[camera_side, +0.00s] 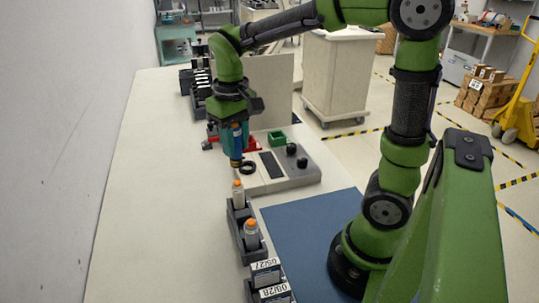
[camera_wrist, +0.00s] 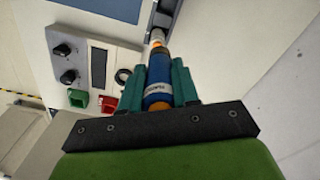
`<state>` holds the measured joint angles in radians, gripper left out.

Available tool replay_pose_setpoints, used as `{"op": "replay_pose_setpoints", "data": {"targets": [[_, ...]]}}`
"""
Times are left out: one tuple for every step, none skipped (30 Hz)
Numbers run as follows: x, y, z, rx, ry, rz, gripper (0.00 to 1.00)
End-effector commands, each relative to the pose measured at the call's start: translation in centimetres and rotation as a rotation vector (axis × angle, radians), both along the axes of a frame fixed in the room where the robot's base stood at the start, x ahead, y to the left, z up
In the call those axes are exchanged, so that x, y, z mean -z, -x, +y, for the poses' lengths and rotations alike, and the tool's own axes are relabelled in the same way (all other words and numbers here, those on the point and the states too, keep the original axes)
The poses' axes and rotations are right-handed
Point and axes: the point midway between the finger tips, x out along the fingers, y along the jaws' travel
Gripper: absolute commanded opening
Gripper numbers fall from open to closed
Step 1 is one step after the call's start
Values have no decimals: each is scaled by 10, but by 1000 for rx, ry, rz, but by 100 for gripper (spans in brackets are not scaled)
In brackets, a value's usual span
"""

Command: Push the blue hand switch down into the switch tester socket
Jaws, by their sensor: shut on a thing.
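My gripper (camera_side: 233,138) is shut on the blue hand switch (camera_side: 236,141). It holds the switch roughly upright, with the orange-and-dark lower end hanging down. In the wrist view the blue hand switch (camera_wrist: 158,75), with a white label band and orange parts, sits between the teal fingers (camera_wrist: 158,88). The switch tester (camera_side: 288,174) is a pale box on the bench. Its dark ring-shaped socket (camera_side: 247,167) is at its left end, just right of the switch's lower tip in the side view. The ring also shows partly behind a finger in the wrist view (camera_wrist: 122,76).
The tester carries a dark display (camera_side: 271,164) and two black knobs (camera_side: 291,149). A green box (camera_side: 277,139) and a red part (camera_side: 253,143) are behind. The bench's left side (camera_side: 150,200) is clear.

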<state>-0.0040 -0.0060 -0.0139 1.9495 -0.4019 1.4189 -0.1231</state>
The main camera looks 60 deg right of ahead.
Motion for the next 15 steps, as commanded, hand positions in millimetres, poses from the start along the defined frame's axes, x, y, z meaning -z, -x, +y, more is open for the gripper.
{"op": "replay_pose_setpoints", "data": {"targets": [[0,-10,-13,41,0,1,0],[0,-15,-21,65,-1,2,0],[0,-23,-32,96,0,1,0],[-1,-28,-40,121,0,0,0],[0,-33,-50,148,0,1,0],[0,-40,-63,182,0,2,0],[0,-44,-72,207,0,2,0],[1,-48,-81,230,0,2,0],[1,-53,-93,258,0,1,0],[2,-56,-101,278,1,1,0],[2,-58,-108,295,1,1,0],[3,-61,-118,318,2,-1,0],[3,-63,-123,332,2,1,0],[4,-64,-129,346,2,1,0],[5,-66,-137,364,2,1,0]]}}
